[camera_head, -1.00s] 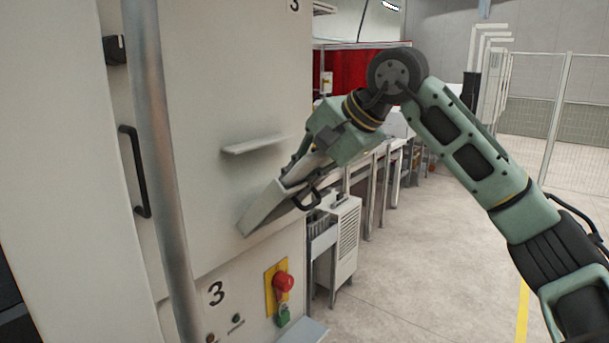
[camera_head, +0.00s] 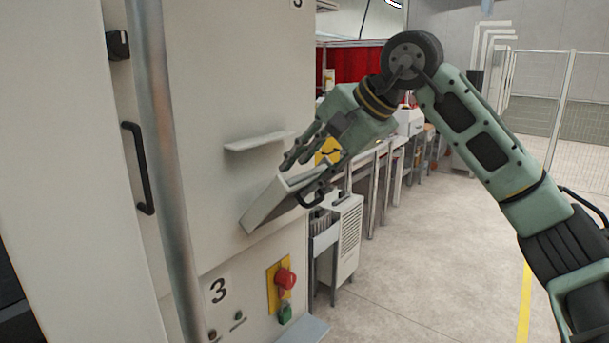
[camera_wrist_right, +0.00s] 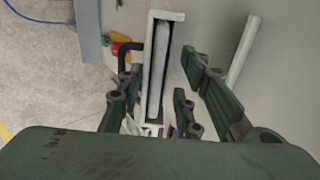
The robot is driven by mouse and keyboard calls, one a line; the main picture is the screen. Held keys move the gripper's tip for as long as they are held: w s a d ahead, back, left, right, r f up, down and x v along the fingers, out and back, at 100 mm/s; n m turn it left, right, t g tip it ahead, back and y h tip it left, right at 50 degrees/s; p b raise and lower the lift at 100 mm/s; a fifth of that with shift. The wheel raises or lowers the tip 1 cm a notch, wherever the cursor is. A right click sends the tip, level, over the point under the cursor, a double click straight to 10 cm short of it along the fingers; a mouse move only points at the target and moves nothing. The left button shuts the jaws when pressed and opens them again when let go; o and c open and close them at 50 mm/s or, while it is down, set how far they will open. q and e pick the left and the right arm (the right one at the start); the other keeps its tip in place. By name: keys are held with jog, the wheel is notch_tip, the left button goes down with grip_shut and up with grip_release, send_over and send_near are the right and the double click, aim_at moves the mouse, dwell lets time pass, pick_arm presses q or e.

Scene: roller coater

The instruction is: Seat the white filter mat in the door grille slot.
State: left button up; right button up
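The door grille slot is a tilted pale housing (camera_head: 270,204) on the cabinet's front, with a black handle at its side. In the right wrist view its pale U-shaped rim (camera_wrist_right: 151,75) surrounds a dark gap. The white filter mat (camera_wrist_right: 161,55) shows as a pale strip inside that gap, within the rim; how deep it sits I cannot tell. My right gripper (camera_head: 306,160) is at the housing's upper end. Its dark green fingers (camera_wrist_right: 163,82) are spread on both sides of the housing, apart from the mat. My left gripper is not in view.
A pale ledge (camera_head: 258,141) sticks out above the housing. A vertical grey pole (camera_head: 163,150) stands in front of the cabinet at left. Benches and a vented cabinet (camera_head: 346,240) stand behind; floor at right is clear.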

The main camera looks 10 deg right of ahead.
jog(key=v, duration=1)
jog(key=shift+d, duration=0.1)
